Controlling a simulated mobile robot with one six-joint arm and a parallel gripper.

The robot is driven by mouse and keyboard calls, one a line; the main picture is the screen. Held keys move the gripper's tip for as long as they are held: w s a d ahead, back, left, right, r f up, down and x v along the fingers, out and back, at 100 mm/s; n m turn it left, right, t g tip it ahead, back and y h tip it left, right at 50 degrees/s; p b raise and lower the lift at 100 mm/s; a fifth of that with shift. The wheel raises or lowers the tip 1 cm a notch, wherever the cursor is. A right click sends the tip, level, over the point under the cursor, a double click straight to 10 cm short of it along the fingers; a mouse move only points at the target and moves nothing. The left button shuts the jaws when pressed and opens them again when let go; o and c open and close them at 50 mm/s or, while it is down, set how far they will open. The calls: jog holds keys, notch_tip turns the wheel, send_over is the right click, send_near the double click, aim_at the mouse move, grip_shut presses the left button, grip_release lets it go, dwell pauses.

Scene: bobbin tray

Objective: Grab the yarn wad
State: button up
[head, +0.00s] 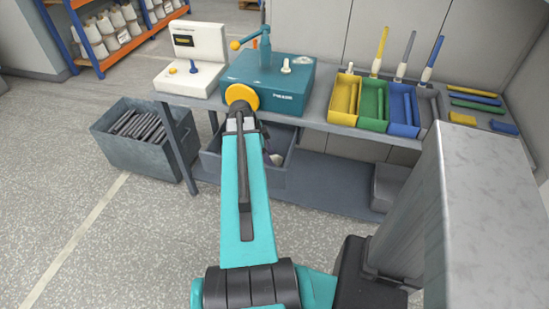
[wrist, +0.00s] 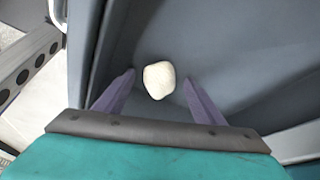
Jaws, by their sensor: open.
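The yarn wad (wrist: 159,83) is a small off-white, rounded lump in the wrist view. It lies on the grey surface inside a grey bin (wrist: 250,75). My gripper (wrist: 158,77) is open, with one purple finger to the left of the wad and one to the right. A gap shows on both sides, and nothing is held. How far the fingertips are above the wad is hard to tell.
The bench (head: 320,108) above the bin carries a teal press (head: 265,85), a white control box (head: 190,75) and yellow, green and blue trays (head: 373,117). A grey crate of dark rods (head: 120,155) stands to the left. The bin wall is close beside my left finger.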

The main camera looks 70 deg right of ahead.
dwell(0.3)
jog(key=c, duration=1.1)
jog(key=shift+c, duration=0.2)
jog(key=shift+r, duration=0.15)
notch_tip(320, 180, up, 10)
jog(key=b, duration=0.1)
dwell(0.5)
